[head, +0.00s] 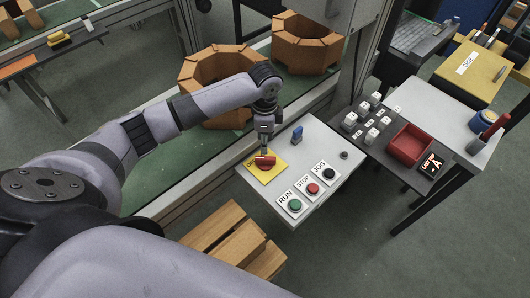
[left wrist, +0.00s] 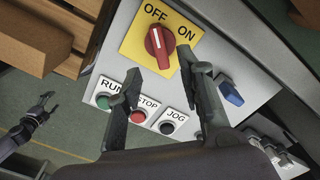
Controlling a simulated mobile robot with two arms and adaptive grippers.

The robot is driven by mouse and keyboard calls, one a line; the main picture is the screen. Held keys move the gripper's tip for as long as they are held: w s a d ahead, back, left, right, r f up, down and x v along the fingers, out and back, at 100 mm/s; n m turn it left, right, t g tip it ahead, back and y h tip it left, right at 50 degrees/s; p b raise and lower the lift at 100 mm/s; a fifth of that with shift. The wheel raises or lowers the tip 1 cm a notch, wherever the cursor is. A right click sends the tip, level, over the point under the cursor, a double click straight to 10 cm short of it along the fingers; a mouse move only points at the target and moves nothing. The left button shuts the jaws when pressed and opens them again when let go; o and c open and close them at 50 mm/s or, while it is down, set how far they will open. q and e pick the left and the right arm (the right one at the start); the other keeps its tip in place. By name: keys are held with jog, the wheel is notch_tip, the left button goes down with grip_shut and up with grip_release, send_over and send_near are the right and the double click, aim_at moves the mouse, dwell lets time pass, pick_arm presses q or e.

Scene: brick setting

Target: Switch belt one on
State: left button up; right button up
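A red rotary switch knob (left wrist: 159,46) sits on a yellow plate (left wrist: 134,43) marked OFF and ON. The knob's white line points toward OFF. In the head view the knob (head: 265,161) is at the far left corner of the white control panel (head: 322,150). My left gripper (left wrist: 165,88) is open, its two fingers apart, with the knob just beyond the tips; nothing is between them. In the head view my left gripper (head: 265,145) hangs right over the knob. My right gripper (left wrist: 50,102) shows small at the left wrist view's left edge, open and empty, away from the panel.
Green RUN (head: 295,205), red STOP (head: 312,188) and black JOG (head: 328,173) buttons line the panel's near side. A blue switch (head: 297,133) stands behind the knob. A red tray (head: 410,144) lies right. Brown octagonal rings (head: 308,47) rest on the green belt.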

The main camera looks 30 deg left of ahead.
aim_at(266, 158)
pick_arm(q)
jog(key=f, duration=0.5)
jog(key=shift+d+f+p, duration=0.15)
jog(key=shift+d+p, duration=0.05)
jog(key=shift+p, duration=0.15)
jog(key=shift+a+f, duration=0.1)
jog(key=shift+f, duration=1.3)
jog(key=c, duration=0.4)
grip_shut()
pick_arm(e)
jog(key=shift+w+a+r, duration=0.2)
jog(key=shift+w+r, duration=0.1)
jog(key=shift+w, duration=0.45)
jog(key=shift+w+a+r, duration=0.15)
jog(key=shift+w+r, duration=0.15)
jog(key=shift+w, duration=0.4)
